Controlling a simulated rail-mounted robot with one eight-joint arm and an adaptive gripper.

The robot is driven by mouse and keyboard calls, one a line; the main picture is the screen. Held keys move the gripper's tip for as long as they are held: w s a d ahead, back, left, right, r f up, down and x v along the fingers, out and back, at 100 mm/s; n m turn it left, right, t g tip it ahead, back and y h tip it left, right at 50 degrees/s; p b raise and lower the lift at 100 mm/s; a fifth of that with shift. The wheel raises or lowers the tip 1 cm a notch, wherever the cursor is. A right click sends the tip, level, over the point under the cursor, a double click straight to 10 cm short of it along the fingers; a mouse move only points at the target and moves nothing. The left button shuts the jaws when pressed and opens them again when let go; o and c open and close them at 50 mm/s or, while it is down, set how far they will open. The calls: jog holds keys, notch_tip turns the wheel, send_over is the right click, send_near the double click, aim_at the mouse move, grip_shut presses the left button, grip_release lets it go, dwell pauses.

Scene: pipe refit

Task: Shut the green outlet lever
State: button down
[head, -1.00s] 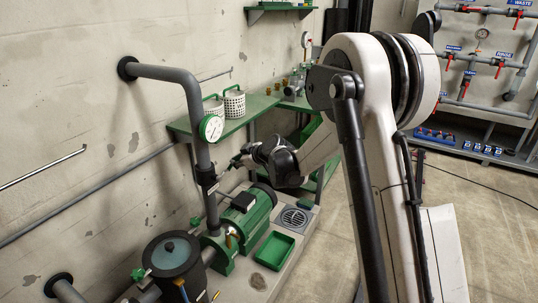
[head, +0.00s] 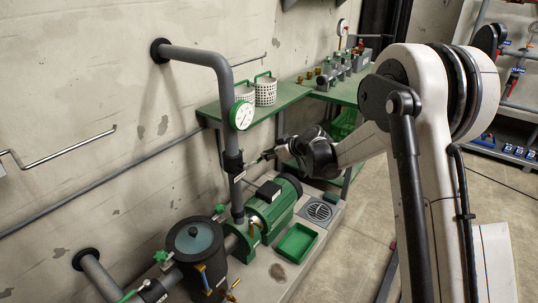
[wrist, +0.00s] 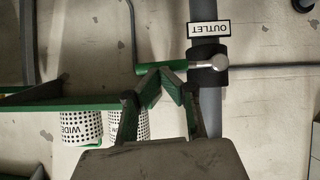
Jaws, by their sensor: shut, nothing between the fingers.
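The outlet valve (wrist: 206,67) is a dark collar on a grey vertical pipe (head: 224,115), beside an upside-down OUTLET label (wrist: 208,29) in the wrist view. Its lever has a silver shank (wrist: 222,65) and a green handle (wrist: 150,69). The lever lies crosswise to the pipe, handle to the left in the wrist view. In the head view my gripper (head: 275,153) is right of the pipe, beside the small-looking lever.
A pressure gauge (head: 242,115) sits on the pipe above the valve. A green shelf (head: 216,110) carries white baskets (head: 265,91) behind my gripper. A green pump motor (head: 273,203), a green tray (head: 296,242) and a dark canister (head: 195,246) are below.

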jog(key=w+a+r+p+v, duration=0.1)
jog(key=p+v, duration=0.3)
jog(key=v, duration=0.9)
jog(key=shift+r, duration=0.6)
jog(key=shift+r, duration=0.1)
jog(key=s+d+r+m+h+p, duration=0.2)
jog(key=s+d+r+m, duration=0.15)
jog(key=s+r, duration=0.5)
jog(key=s+d+r+m+h+p, duration=0.2)
jog(key=s+d+r, duration=0.3)
jog(key=s, duration=0.7)
jog(key=s+d+m+h+p, duration=0.1)
jog(key=s+d+m+h, duration=0.1)
jog(key=s, duration=0.8)
jog(key=s+d+r+m+h+p, duration=0.1)
jog(key=s+d+m, duration=0.3)
jog(key=s, duration=0.7)
jog(key=shift+s+d+r+h+p, duration=0.2)
jog(key=shift+s+d+h+p, duration=0.1)
jog(key=shift+d+h+p, duration=0.5)
